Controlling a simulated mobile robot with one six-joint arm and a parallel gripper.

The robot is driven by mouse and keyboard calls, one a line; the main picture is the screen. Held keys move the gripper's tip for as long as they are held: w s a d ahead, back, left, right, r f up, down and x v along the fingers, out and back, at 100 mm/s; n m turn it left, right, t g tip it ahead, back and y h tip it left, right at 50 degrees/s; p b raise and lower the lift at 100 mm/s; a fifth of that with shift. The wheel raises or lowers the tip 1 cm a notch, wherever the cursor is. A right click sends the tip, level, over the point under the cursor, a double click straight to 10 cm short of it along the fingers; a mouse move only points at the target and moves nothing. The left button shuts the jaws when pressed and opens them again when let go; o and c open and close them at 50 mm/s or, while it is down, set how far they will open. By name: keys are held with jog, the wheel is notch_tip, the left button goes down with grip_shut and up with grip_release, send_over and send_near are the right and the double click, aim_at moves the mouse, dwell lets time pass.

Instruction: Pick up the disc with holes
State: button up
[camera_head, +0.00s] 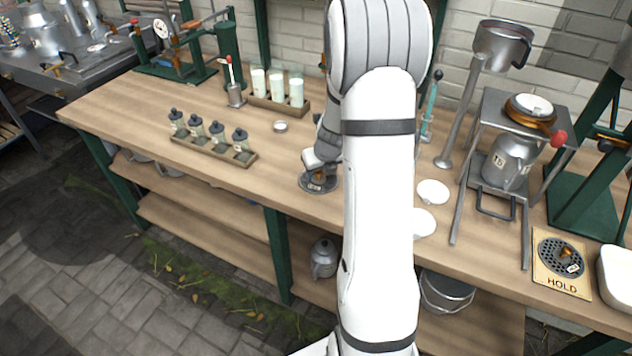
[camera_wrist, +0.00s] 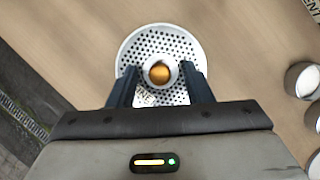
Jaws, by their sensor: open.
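A round metal disc with holes (camera_wrist: 140,50) lies on the wooden bench below my gripper (camera_wrist: 160,75). It has an orange-brown knob (camera_wrist: 159,72) at its centre and a partly hidden label. The two dark fingers are apart, one on each side of the knob; I cannot tell whether they touch it. In the head view this disc (camera_head: 315,187) is partly covered by my gripper (camera_head: 319,172). A second disc with holes (camera_head: 551,262), also with a knob and label, sits on a plate marked HOLD (camera_head: 562,284) at the right.
Two white dishes (camera_head: 432,192) lie right of my arm. A metal press stand (camera_head: 485,176) holds a can beyond them. A rack of small jars (camera_head: 213,152), a tiny dish (camera_head: 280,126) and a rack of white-filled glasses (camera_head: 276,108) stand to the left. Bench space left of the disc is clear.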

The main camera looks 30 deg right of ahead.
jog(key=shift+c, duration=0.5)
grip_shut()
